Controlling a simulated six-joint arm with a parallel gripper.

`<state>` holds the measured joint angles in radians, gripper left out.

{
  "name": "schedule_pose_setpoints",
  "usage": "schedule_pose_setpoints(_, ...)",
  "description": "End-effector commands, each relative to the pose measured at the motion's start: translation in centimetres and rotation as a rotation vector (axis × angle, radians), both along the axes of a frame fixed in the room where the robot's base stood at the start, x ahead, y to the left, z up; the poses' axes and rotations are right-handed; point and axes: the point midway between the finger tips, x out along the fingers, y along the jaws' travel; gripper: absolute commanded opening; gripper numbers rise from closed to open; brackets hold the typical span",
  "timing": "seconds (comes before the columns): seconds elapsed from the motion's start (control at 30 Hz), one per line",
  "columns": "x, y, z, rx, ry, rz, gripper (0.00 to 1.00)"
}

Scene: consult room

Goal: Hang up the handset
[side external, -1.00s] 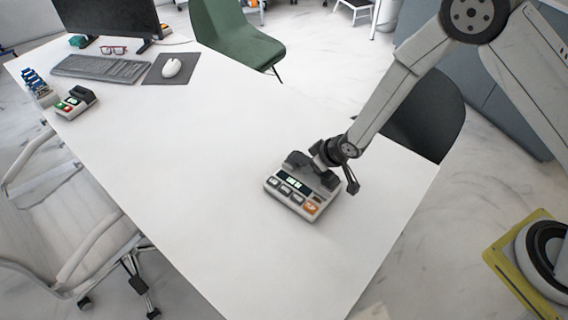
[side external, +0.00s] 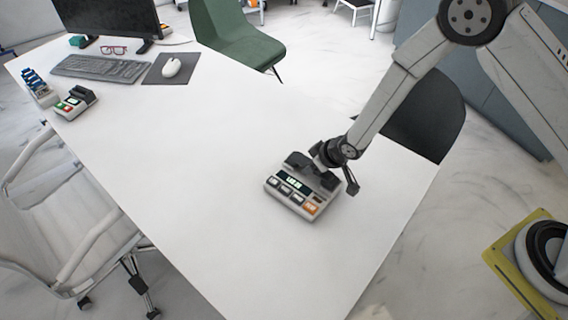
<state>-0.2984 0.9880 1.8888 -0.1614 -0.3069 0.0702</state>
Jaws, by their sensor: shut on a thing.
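The phone base (side external: 291,199) sits on the white table near its right end, with a small lit display and several grey and orange keys. The dark handset (side external: 297,161) lies along the back of the base, at or just above its rest; I cannot tell whether it is fully seated. My gripper (side external: 324,160) is over the back of the base, shut on the handset. The gripper hides part of the handset and of the rest beneath it.
The white table (side external: 190,150) is clear between the phone and the far end. There stand a keyboard (side external: 100,68), a mouse (side external: 172,67), glasses (side external: 114,50), a monitor (side external: 108,15) and a card terminal (side external: 76,102). Chairs stand around the table.

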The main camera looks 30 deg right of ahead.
Motion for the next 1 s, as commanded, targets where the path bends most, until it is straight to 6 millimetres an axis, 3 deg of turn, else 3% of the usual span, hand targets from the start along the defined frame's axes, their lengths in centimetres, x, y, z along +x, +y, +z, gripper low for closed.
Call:
schedule_pose_setpoints(0.77,0.01,0.00,-0.40,0.000,-0.001,0.000,0.00)
schedule_pose_setpoints(0.8,0.01,0.00,-0.39,0.000,-0.001,0.000,0.59)
schedule_pose_setpoints(0.9,0.01,0.00,-0.40,0.000,-0.001,0.000,0.88)
schedule_pose_setpoints(1.0,0.01,0.00,-0.40,0.000,0.000,0.000,0.88)
